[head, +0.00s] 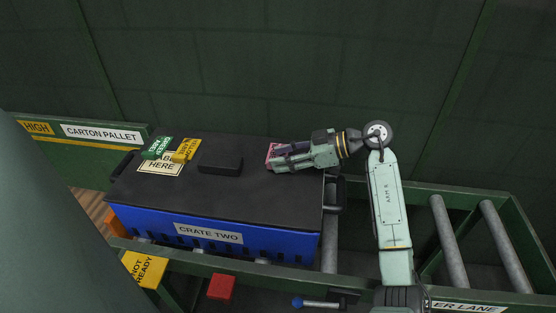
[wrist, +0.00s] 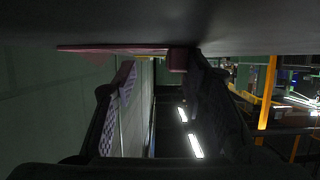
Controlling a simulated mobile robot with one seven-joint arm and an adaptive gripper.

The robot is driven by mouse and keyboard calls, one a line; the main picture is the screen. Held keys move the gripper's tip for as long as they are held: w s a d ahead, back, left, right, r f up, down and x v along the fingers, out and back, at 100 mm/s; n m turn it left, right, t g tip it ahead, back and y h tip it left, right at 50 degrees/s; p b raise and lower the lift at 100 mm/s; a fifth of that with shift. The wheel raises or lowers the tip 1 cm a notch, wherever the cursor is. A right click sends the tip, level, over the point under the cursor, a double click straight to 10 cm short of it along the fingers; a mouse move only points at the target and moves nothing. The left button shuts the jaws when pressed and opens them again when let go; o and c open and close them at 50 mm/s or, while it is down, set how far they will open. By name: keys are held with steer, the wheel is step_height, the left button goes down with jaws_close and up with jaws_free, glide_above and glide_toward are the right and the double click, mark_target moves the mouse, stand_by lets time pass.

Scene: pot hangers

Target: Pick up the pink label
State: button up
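The pink label (head: 270,152) is at the right part of the dark lid of crate two (head: 240,204), partly hidden behind my gripper (head: 278,158). In the wrist view the pink label (wrist: 110,48) shows as a thin, nearly edge-on strip along the dark lid, with a small pink block (wrist: 178,60) at its right end. My gripper (wrist: 158,72) is low at the lid, its two fingers apart with a clear gap between them. The label is at or just beyond the fingertips; I cannot tell whether either finger touches it.
A green label (head: 157,148) and a yellow label (head: 186,150) lie by a cream "label here" patch (head: 161,164) at the lid's left. A black block (head: 220,164) sits mid-lid, left of my gripper. A dark green wall (head: 300,70) stands behind; rollers (head: 448,235) are at right.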

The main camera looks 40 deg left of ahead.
steer(key=shift+w+f, duration=0.1)
steer(key=shift+f, duration=0.3)
jaws_close()
